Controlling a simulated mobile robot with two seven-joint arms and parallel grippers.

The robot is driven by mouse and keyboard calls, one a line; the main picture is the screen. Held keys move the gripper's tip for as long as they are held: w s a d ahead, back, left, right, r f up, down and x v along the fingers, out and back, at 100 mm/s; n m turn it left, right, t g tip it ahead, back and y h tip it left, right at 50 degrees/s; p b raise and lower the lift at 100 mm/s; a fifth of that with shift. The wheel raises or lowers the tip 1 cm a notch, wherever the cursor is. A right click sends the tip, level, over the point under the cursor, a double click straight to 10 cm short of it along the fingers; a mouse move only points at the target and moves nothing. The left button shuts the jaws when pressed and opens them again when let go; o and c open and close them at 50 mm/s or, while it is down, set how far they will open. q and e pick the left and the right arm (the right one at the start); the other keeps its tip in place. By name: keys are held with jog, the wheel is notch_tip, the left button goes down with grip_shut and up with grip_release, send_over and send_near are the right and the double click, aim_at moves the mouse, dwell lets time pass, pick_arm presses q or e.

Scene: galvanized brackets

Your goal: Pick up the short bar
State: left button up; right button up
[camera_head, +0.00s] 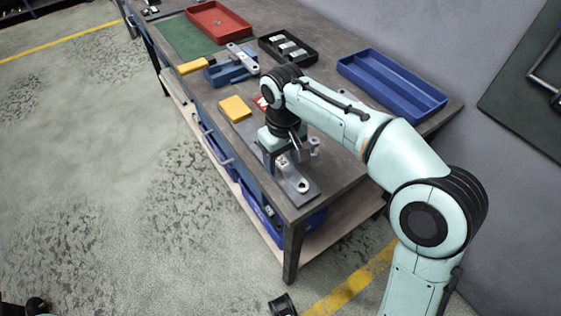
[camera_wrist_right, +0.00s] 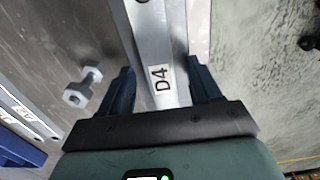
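My right gripper (camera_head: 275,147) is low over the near end of the workbench, pointing down. A grey metal bar (camera_head: 300,186) with a hole at its near end lies under it. In the right wrist view, a pale metal bar labelled D4 (camera_wrist_right: 165,45) runs between the two blue fingers of the right gripper (camera_wrist_right: 163,88). Whether the fingers press on it or stand slightly apart is unclear. Another metal bar (camera_head: 241,55) with a hole lies by a blue fixture farther back. I cannot tell for sure which is the short bar. My left gripper is not seen.
A bolt (camera_wrist_right: 83,87) stands beside the labelled bar. A yellow block (camera_head: 235,108) lies farther along the bench (camera_head: 340,185). A red tray (camera_head: 218,37), a black tray (camera_head: 312,56) with several pieces and a blue divided tray (camera_head: 430,100) stand at the back.

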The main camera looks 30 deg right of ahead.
grip_shut()
jog(key=shift+r, duration=0.15)
